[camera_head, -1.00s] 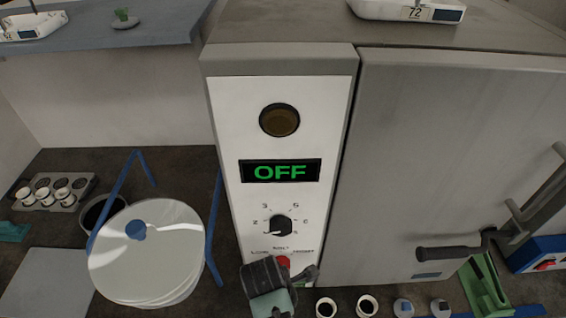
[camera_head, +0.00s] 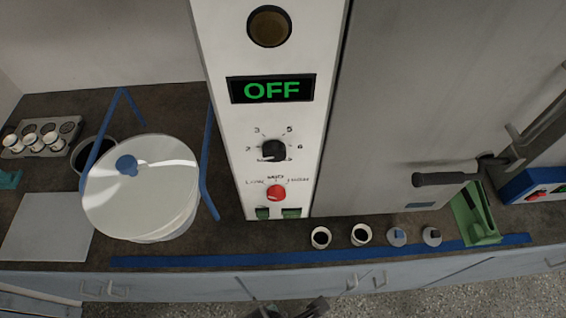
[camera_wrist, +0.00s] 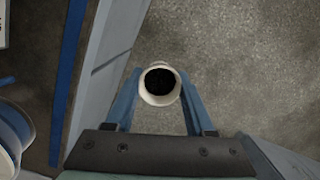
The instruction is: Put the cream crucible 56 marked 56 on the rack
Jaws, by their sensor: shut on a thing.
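My gripper (camera_wrist: 160,84) is shut on a cream crucible (camera_wrist: 159,99) with a dark inside, held upright between the blue fingers in the wrist view. Its mark cannot be read. Below it in that view is the grey speckled floor. In the head view only a dark part of my arm shows at the bottom edge, and the held crucible is not seen there. The rack (camera_head: 60,146) is a grey holder at the far left of the counter. Several white crucibles sit in it, and at least one hole at its back looks empty.
Two white crucibles (camera_head: 320,237) and two grey-blue capped pieces (camera_head: 396,237) stand by the furnace front. A large white lidded drum (camera_head: 140,200) with blue bars stands between furnace and rack. A grey plate (camera_head: 48,226) lies before the rack. Blue tape (camera_head: 300,258) runs along the counter edge.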

